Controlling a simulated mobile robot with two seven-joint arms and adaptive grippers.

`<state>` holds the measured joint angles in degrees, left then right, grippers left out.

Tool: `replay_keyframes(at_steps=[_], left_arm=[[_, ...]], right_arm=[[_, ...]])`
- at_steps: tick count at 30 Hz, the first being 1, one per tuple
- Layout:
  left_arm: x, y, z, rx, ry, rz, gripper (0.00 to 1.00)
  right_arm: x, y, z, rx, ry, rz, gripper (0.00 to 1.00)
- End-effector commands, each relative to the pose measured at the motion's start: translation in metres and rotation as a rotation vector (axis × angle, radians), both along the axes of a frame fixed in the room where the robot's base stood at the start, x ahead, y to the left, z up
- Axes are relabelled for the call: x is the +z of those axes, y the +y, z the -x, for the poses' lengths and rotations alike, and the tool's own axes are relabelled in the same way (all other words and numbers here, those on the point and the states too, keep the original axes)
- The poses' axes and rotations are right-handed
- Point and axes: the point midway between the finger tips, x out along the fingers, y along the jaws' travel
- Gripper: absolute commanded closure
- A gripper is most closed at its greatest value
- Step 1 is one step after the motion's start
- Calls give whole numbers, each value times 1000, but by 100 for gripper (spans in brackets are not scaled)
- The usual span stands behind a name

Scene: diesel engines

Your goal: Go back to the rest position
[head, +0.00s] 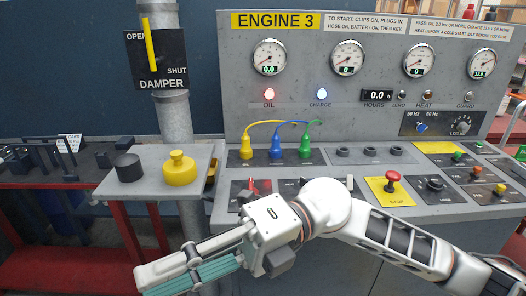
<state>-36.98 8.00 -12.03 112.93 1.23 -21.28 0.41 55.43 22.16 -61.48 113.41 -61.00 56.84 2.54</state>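My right arm comes in from the right, across the front of the engine 3 console. Its gripper (150,284) points to the lower left, in front of the grey side shelf and low in the picture. I see the fingers from the side, with teal pads close to the bottom edge. I cannot tell whether they are apart or together, and no held thing shows. My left gripper is not in view.
The engine 3 console (375,125) has gauges, lamps, plugs and a red stop button (392,177). The side shelf (153,160) bears a yellow cap (179,170) and a black knob (128,167). A damper pipe (172,110) stands behind. A red-framed bench (60,178) is at left.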

Motion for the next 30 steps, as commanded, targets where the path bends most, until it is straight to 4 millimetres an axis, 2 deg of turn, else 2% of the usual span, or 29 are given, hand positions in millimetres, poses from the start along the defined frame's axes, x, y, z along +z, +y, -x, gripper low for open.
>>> replay_keyframes(at_steps=[3,7,11,14,17,20,22,26,30], left_arm=[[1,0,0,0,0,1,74],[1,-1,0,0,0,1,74],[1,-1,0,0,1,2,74],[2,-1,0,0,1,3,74],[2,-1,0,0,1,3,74],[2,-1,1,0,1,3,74],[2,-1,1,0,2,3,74],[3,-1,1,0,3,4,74],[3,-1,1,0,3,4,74]], right_arm=[[17,2,-24,-108,188,-140,76],[24,-6,-64,-250,387,-265,76],[12,-24,-109,-411,594,-363,76],[-12,-45,-145,-546,756,-419,76],[-49,-70,-177,-690,918,-456,76],[-98,-100,-201,-840,1082,-473,76],[-140,-122,-211,-949,1197,-473,76],[-220,-164,-213,-1141,1393,-451,76],[-304,-207,-193,-1331,1583,-400,76]])
